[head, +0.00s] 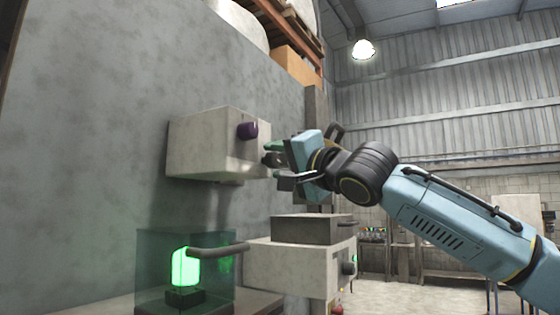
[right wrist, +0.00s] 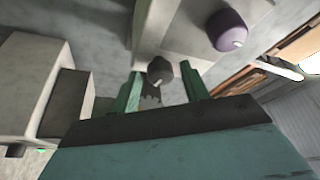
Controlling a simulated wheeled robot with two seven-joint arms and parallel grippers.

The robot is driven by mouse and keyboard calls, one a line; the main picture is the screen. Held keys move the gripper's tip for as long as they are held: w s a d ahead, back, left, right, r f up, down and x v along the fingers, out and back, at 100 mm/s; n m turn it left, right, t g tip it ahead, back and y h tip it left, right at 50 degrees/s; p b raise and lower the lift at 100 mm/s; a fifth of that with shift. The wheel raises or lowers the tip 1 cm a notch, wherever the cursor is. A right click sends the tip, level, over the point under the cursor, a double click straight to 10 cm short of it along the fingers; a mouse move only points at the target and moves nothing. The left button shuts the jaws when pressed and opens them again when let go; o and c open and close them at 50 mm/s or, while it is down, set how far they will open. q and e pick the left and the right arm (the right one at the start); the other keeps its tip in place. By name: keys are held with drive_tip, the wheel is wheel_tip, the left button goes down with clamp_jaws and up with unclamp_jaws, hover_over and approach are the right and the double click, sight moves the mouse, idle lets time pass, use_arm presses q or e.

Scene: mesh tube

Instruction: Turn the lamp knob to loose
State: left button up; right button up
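A pale box (head: 205,150) is fixed to the grey wall and carries two knobs. The purple knob (head: 247,131) is the upper one; it also shows at the upper right of the right wrist view (right wrist: 228,30). The dark grey knob (right wrist: 160,70) lies between the two green fingertips of my right gripper (right wrist: 160,78), with a visible gap on each side. In the head view my right gripper (head: 272,160) is at the box's front face, below the purple knob. A green lamp (head: 186,267) glows inside a clear case at the bottom. My left gripper is out of view.
A second pale box (head: 285,265) stands below the gripper, with a dark side knob (head: 348,268). A grey lidded block (head: 304,229) with a handle sits on it. Open floor lies at the right.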

drive_tip(key=c, duration=0.8)
drive_tip(key=shift+o, duration=0.2)
drive_tip(key=shift+s+a+n, duration=0.1)
drive_tip(key=shift+a+n, duration=0.15)
drive_tip(key=shift+n, duration=0.15)
drive_tip(key=shift+d+f+n+y+p, duration=0.1)
drive_tip(key=shift+d+n+y+p, duration=0.1)
drive_tip(key=shift+n+y+p, duration=0.65)
drive_tip(key=shift+w+d+f+n+y, duration=0.1)
drive_tip(key=shift+n+y, duration=0.1)
drive_tip(key=shift+n, duration=0.55)
drive_tip(key=shift+w+n+y, duration=0.1)
drive_tip(key=shift+n+y, duration=0.05)
drive_tip(key=shift+n, duration=0.55)
drive_tip(key=o, duration=1)
